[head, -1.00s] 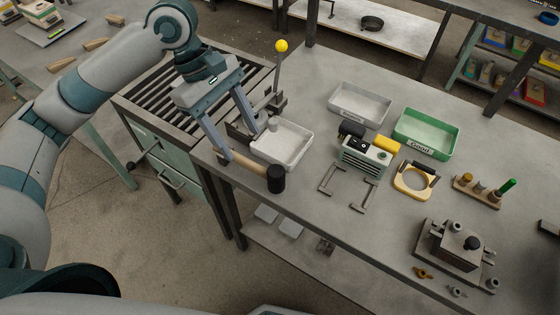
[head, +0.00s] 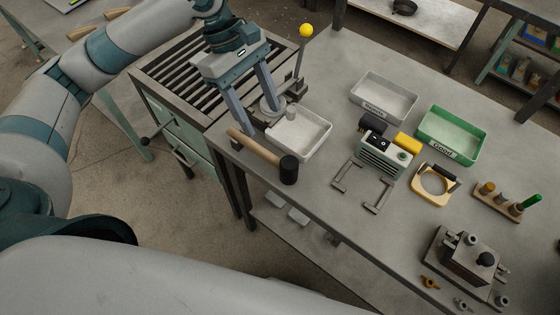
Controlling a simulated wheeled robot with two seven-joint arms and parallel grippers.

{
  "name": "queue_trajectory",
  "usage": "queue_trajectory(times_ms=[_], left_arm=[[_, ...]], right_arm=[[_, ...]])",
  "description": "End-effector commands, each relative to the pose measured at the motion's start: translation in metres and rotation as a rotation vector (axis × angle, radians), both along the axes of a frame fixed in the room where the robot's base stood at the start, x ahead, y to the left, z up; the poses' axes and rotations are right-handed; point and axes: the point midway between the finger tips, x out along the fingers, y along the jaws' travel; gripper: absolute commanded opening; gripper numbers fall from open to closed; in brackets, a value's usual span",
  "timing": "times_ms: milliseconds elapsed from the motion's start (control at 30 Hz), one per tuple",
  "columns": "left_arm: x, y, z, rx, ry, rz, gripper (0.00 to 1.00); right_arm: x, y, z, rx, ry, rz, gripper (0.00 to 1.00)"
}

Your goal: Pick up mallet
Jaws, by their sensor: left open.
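The mallet (head: 260,149) lies near the front left edge of the grey workbench (head: 330,225). It has a light wooden handle pointing up-left and a dark cylindrical head at its right end. My left gripper (head: 265,122) is open, its two long grey fingers pointing down. The nearer fingertip is close to the handle's far side; I cannot tell whether it touches. The other finger reaches down by a white tray. Nothing is held between the fingers. My right gripper is not in view.
The white tray (head: 318,153) is just behind the mallet, with a round metal piece (head: 268,105) at its left. A yellow-knobbed lever (head: 306,31) stands behind. Grey (head: 412,103) and green (head: 476,133) trays and a small machine (head: 385,157) stand to the right.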

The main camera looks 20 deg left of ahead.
Motion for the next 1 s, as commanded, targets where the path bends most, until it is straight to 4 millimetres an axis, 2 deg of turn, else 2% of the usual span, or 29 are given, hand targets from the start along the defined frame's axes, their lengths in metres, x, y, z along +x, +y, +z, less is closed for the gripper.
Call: queue_trajectory(times_ms=[300, 500, 667, 1000], left_arm=[[-0.009, -0.021, -0.052, -0.001, 0.004, -0.002, 0.55], [-0.012, -0.031, -0.079, 0.0, 0.002, 0.0, 0.55], [-0.013, -0.035, -0.089, 0.0, 0.001, 0.001, 0.55], [-0.013, -0.035, -0.09, 0.0, 0.0, 0.0, 0.55]], right_arm=[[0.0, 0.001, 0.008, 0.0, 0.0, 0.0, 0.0], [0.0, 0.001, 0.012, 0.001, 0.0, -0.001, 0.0], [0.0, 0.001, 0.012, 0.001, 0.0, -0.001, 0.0], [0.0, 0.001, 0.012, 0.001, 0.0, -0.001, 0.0]])
